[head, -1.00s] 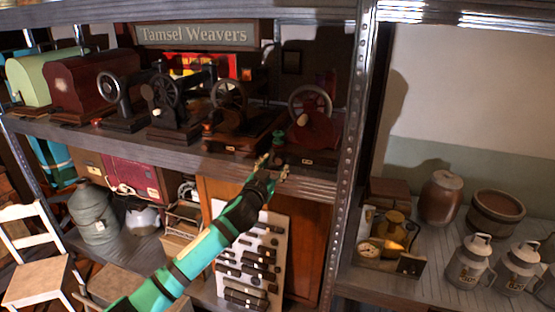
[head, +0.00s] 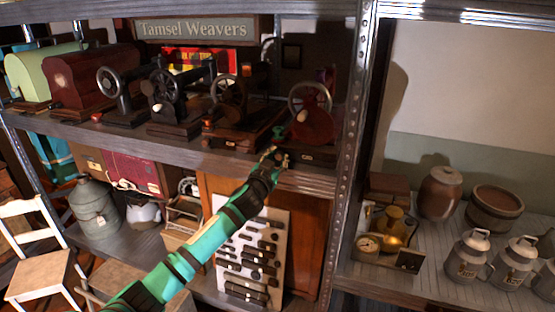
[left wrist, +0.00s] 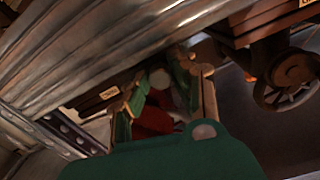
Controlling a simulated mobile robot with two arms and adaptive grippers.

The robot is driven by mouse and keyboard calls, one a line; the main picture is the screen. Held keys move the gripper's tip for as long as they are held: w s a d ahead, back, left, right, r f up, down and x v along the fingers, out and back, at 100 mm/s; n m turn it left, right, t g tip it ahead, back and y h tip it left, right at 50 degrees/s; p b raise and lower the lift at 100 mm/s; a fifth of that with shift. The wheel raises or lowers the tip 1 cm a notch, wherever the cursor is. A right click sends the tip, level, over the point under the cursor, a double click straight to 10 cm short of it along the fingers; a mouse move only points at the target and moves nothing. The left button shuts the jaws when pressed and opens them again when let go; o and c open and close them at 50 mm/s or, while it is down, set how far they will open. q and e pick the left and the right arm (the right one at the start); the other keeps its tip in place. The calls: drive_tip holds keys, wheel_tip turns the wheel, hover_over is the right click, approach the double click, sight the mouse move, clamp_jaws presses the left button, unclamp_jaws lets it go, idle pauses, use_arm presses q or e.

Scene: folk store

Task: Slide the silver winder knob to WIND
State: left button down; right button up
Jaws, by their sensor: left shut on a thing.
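The dark red sewing machine (head: 318,126) with a spoked handwheel stands at the right end of the upper shelf. My left gripper (head: 272,155) is at its front left, by the shelf edge, just below a small green part. In the left wrist view my green fingers (left wrist: 168,98) stand either side of a small grey, rounded knob (left wrist: 160,79), with a dark red surface (left wrist: 150,118) behind it. The gripper is shut on this knob, which looks like the silver winder knob. In the head view my fingers hide it, and no WIND marking is legible. My right gripper is not in view.
Other sewing machines (head: 173,101) stand close on the left of the same shelf (head: 165,138). A metal upright (head: 350,150) rises to the right. A board of dark tools (head: 250,250) stands below. Milk cans (head: 468,258) and pots are on the right shelf.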

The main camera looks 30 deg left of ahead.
sight(291, 169)
use_arm(q)
drive_tip(key=shift+w+d+b, duration=0.15)
drive_tip(key=shift+w+d, duration=0.1)
drive_tip(key=shift+d, duration=0.7)
drive_tip(key=shift+w+d+b, duration=0.15)
drive_tip(key=shift+w+d, duration=0.05)
drive_tip(key=shift+d, duration=0.75)
drive_tip(key=c, duration=1.5)
unclamp_jaws()
drive_tip(key=o, duration=0.4)
drive_tip(key=shift+w+d, duration=0.1)
drive_tip(key=shift+d, duration=0.05)
